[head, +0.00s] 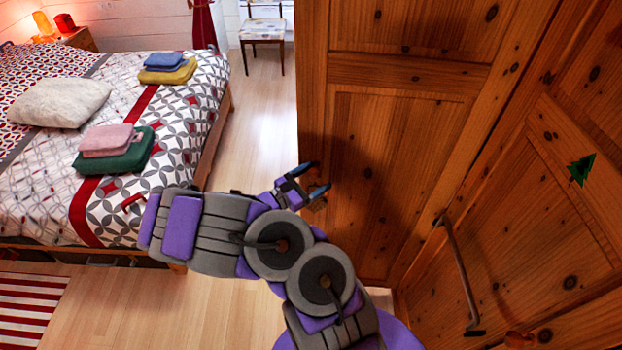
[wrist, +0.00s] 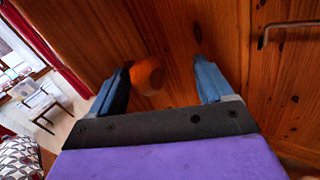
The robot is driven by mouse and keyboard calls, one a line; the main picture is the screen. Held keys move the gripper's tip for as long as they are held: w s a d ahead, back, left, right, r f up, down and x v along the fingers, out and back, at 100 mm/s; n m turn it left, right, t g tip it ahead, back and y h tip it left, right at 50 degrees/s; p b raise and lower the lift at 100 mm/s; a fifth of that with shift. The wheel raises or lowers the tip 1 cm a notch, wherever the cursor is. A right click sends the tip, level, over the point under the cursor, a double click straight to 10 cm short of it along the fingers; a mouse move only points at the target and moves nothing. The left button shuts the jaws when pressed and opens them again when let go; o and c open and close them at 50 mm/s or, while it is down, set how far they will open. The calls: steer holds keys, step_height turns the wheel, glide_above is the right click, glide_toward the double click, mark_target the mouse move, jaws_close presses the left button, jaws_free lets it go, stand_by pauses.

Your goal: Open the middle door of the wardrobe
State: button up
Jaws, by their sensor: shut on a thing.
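The wooden wardrobe door (head: 395,150), with raised panels, stands at an angle to the neighbouring wardrobe front (head: 550,220), its free edge on the left. My gripper (head: 318,190) is at the lower left part of this door. In the wrist view, a round wooden knob (wrist: 147,75) sits between the fingers of my gripper (wrist: 165,85), close against the left finger. The right finger looks apart from the knob in this view. My gripper is shut on the knob. The knob is mostly hidden by the fingers in the head view.
A bed (head: 180,120) with folded textiles stands at left. Clear wooden floor (head: 262,110) lies between bed and door. A chair (head: 262,28) stands behind.

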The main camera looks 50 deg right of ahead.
steer(key=shift+s+r, duration=0.1)
steer(key=shift+s, duration=0.1)
steer(key=w+a+p, duration=0.2)
steer(key=a+p, duration=0.1)
steer(key=a, duration=1.4)
steer(key=shift+w, duration=0.4)
steer(key=shift+a, duration=0.2)
steer(key=s+d+r+m+g+y, duration=0.1)
steer(key=s+r+m+g+y, duration=0.4)
steer(key=s+r+m+y, duration=0.55)
steer(key=s+a+r+m+t+y, duration=0.2)
steer(key=s+a+r+y, duration=0.1)
steer(key=s+a, duration=0.4)
steer(key=s+a+r+m+t+y, duration=0.2)
steer(key=s+a+r+t+y, duration=0.1)
steer(key=s+a, duration=0.5)
step_height(320, 180, up, 2)
steer(key=shift+s+a+r+y, duration=0.1)
steer(key=shift+s+a+y, duration=0.15)
steer(key=shift+y, duration=0.4)
